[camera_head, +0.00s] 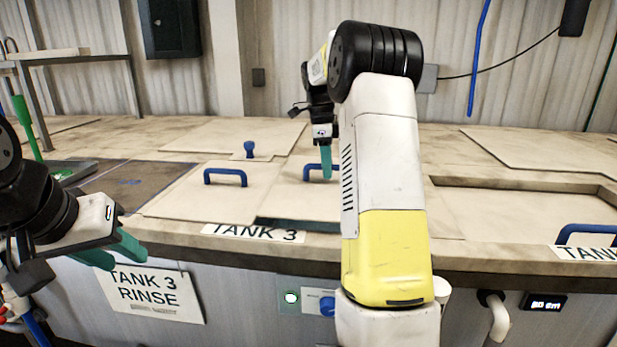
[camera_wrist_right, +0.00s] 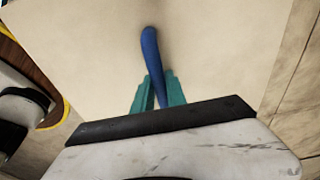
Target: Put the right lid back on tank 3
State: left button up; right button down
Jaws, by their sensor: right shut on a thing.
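My right gripper (camera_head: 325,165) is shut on the blue handle (camera_head: 309,172) of the right lid (camera_head: 285,198), a pale beige panel. In the right wrist view the green fingers (camera_wrist_right: 157,95) sit either side of the blue handle (camera_wrist_right: 151,50), above the lid surface (camera_wrist_right: 215,45). A dark gap of tank 3 (camera_head: 297,225) shows along the lid's front edge, behind the TANK 3 label (camera_head: 253,232). I cannot tell whether the lid is raised. My arm hides its right part. The left lid (camera_head: 190,200) lies beside it. My left gripper (camera_head: 118,250) is open and empty at lower left.
A dark panel (camera_head: 125,182) and a green-handled tool (camera_head: 27,128) are at the left. A small blue knob (camera_head: 249,149) stands behind the left lid. At the right are a recessed opening (camera_head: 530,200) and another blue handle (camera_head: 590,230). Controls (camera_head: 291,297) line the front.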

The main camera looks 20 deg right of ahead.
jog(key=shift+f, duration=1.35)
jog(key=c, duration=1.3)
grip_release()
jog(key=shift+f, duration=0.1)
jog(key=shift+c, duration=0.2)
